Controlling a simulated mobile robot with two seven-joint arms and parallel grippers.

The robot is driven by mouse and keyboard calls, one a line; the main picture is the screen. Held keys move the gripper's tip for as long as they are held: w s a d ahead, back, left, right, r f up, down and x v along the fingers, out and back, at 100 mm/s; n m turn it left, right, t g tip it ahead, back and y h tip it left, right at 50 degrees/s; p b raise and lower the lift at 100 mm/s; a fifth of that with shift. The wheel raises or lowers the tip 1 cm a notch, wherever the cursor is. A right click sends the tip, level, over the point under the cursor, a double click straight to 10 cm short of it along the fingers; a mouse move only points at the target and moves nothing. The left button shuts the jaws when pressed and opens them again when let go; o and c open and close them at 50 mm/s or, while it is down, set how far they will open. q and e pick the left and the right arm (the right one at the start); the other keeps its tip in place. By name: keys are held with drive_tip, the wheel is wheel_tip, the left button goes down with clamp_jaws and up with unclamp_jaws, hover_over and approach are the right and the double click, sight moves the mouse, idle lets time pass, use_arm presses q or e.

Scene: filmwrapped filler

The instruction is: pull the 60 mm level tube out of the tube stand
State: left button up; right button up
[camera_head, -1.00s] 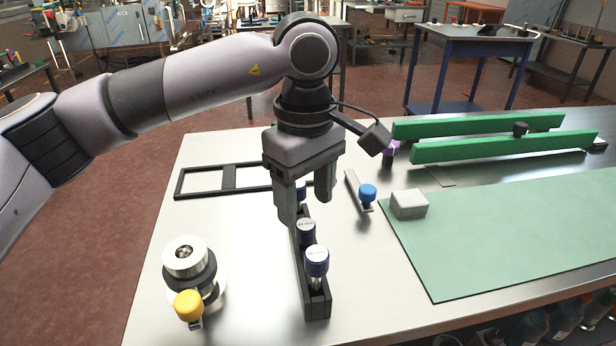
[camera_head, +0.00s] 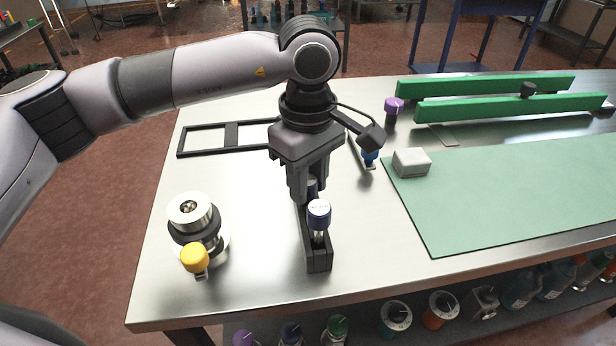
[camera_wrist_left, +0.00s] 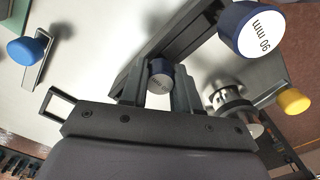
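The black tube stand (camera_head: 318,258) lies lengthwise on the bench. A blue-sided, white-topped tube (camera_head: 319,214) stands upright at its near end; in the left wrist view its cap (camera_wrist_left: 252,30) appears to read 90 mm. A similar level tube (camera_head: 312,187) stands behind it, with its cap (camera_wrist_left: 160,76) between my left fingers; its label is too small to read surely. My left gripper (camera_head: 308,190) points down over the stand, its fingers closed against both sides of that cap. The far end of the stand is hidden. My right gripper is out of view.
A round metal fixture with a yellow knob (camera_head: 194,257) stands left of the stand. A blue knob (camera_head: 370,158), grey block (camera_head: 411,162) and green mat (camera_head: 500,205) are to the right. A black frame (camera_head: 205,138) lies behind left. Green rails (camera_head: 490,108) lie at the back.

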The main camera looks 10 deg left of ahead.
use_arm(q)
clamp_jaws()
drive_tip(key=shift+r+p, duration=0.6)
drive_tip(key=shift+r, duration=0.55)
wheel_tip(320, 180, up, 8)
drive_tip(key=p, duration=0.4)
drive_tip(key=shift+p, duration=0.3)
idle(1.3)
